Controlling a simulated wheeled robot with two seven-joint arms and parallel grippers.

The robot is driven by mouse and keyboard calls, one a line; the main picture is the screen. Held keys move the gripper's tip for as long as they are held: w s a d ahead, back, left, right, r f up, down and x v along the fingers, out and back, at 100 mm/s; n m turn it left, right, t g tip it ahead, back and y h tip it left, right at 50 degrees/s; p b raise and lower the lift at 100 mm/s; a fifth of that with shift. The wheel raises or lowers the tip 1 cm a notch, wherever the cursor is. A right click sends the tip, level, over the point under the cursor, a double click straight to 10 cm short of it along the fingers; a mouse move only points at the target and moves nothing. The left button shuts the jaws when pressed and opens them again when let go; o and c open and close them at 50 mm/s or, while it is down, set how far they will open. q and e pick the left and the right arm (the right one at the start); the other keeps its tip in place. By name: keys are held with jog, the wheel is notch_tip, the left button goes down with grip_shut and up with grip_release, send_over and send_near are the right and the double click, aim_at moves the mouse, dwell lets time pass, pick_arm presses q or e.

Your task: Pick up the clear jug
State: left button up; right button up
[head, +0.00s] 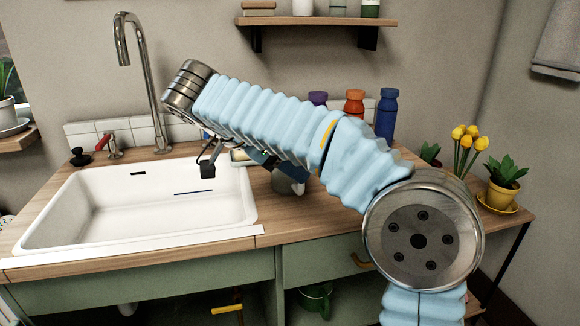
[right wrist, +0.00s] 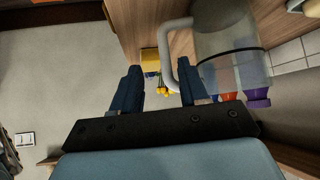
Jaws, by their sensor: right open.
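The clear jug (right wrist: 230,40) shows large at the upper right of the right wrist view, see-through with a dark band and a pale handle (right wrist: 168,50). My right gripper (right wrist: 164,74) is open, its two dark blue fingers apart. The handle shows between and beyond the fingertips, close to the right-hand finger; I cannot tell whether they touch. In the head view, my right arm hides most of the jug; a greyish part (head: 289,184) shows below the arm on the counter. My right gripper (head: 266,162) is also mostly hidden there. My left gripper is not in view.
A white sink (head: 140,210) with a tall tap (head: 128,50) is left of the jug. Purple, orange (head: 354,103) and blue (head: 387,113) bottles stand behind my arm. Yellow tulips (head: 466,140) and a potted plant (head: 504,185) are at the right. A shelf (head: 315,20) hangs above.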

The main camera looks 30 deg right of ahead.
aim_at(301, 193)
jog(key=shift+w+d+f, duration=0.15)
jog(key=shift+d+f, duration=0.25)
jog(key=shift+f, duration=0.1)
jog(key=x, duration=0.2)
jog(key=b+x, duration=0.1)
jog(key=shift+w+f, duration=0.2)
jog(key=shift+w, duration=0.1)
jog(key=shift+d+f, duration=0.15)
jog(key=shift+f, duration=0.1)
jog(key=shift+c, duration=0.3)
grip_shut()
